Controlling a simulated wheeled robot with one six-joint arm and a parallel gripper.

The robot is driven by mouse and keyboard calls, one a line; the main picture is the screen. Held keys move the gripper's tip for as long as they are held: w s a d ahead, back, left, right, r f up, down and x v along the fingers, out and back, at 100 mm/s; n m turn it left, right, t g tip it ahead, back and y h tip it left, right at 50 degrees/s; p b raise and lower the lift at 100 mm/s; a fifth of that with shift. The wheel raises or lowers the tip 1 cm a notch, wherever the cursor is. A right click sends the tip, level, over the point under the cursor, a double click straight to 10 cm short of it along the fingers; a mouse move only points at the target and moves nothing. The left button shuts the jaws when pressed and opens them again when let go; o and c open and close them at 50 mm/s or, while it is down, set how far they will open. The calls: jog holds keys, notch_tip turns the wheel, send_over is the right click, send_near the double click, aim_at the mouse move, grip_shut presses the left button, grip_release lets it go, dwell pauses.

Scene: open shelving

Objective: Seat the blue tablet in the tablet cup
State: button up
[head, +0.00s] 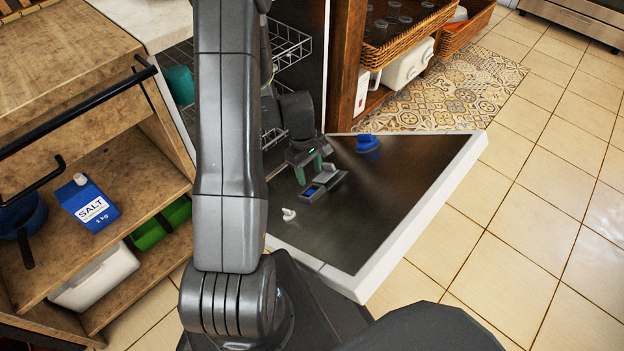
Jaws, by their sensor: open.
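The dishwasher door (385,215) is folded down, dark inside with a white rim. The tablet cup (325,187) is a grey fitting on the door's inner face, with a raised grey flap. The small blue tablet (312,191) shows in the left part of the cup; at this size I cannot tell whether it sits flat. My gripper (309,172), with green fingertips, points down just behind and above the cup. Its fingers are apart with nothing visible between them. My arm hides the door's left part.
Wire racks (290,45) stand behind. Shelves at left hold a salt box (90,204). Tiled floor at right is clear.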

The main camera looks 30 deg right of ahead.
aim_at(313, 193)
jog(key=shift+w+a+r+p, duration=0.1)
jog(key=shift+w+r+p, duration=0.1)
jog(key=shift+r, duration=0.7)
jog(key=shift+w+r+p, duration=0.1)
jog(key=shift+r+p, duration=0.05)
jog(key=shift+r, duration=0.75)
jog(key=f+b, duration=0.1)
jog(key=f, duration=0.1)
jog(key=s+f+b, duration=0.1)
jog(key=f, duration=0.2)
jog(key=f+b, duration=0.1)
jog(key=f, duration=0.2)
jog(key=shift+s+d+f, duration=0.2)
